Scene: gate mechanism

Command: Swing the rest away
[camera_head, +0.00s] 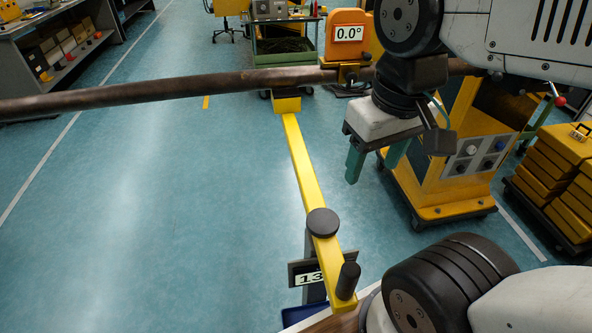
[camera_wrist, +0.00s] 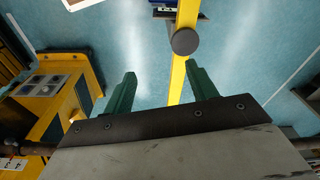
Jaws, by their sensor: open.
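The rest appears to be the yellow swing arm (camera_head: 302,165), a long flat bar. Its far end has a yellow block (camera_head: 287,104) beneath the brown pipe (camera_head: 180,91); I cannot tell whether they touch. A round dark cap (camera_head: 322,222) sits on the arm near its close end, and an upright black handle (camera_head: 347,279) stands at that end. My gripper (camera_head: 373,165) is open and empty, right of the arm and apart from the handle. In the wrist view, the green jaws (camera_wrist: 161,76) overlap the yellow arm (camera_wrist: 178,82) near the dark cap (camera_wrist: 186,41).
An orange panel reading 0.0° (camera_head: 348,34) stands behind the pipe. A yellow wheeled cabinet (camera_head: 440,170) and stacked yellow cases (camera_head: 560,165) are at the right. A plate marked 13 (camera_head: 309,278) is under the arm. The floor left of the arm is clear.

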